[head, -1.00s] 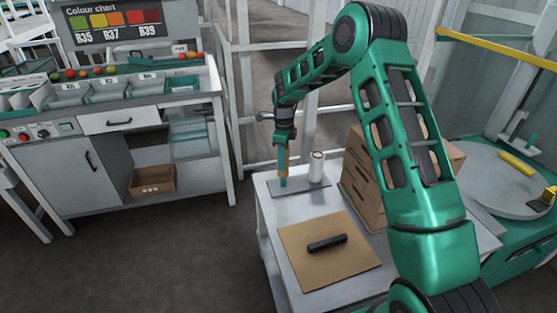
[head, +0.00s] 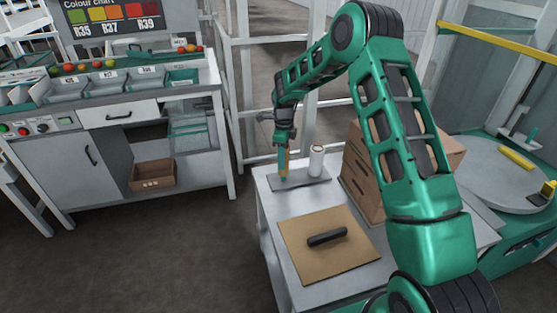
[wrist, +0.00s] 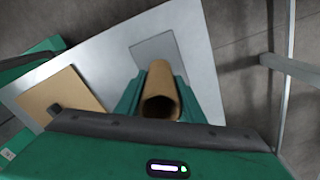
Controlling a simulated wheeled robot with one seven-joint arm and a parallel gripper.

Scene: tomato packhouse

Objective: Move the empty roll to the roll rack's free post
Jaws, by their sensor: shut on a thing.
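The empty roll (head: 283,165) is a bare brown cardboard tube, held upright at the end of my arm. My gripper (head: 283,148) is shut on it; in the wrist view the green fingers flank the tube (wrist: 160,85) and its dark open end faces the camera. The roll rack (head: 312,181) is a flat grey plate on the bench, also visible in the wrist view (wrist: 150,46). The roll is over its left part. A short teal piece, seemingly the free post (head: 283,179), shows below the roll. I cannot tell whether the roll surrounds it.
A white full roll (head: 316,160) stands on the rack close to the right of the held roll. Cardboard boxes (head: 362,175) stand right of the rack. A brown board (head: 310,262) with a black bar (head: 327,237) lies nearer on the bench (head: 277,228).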

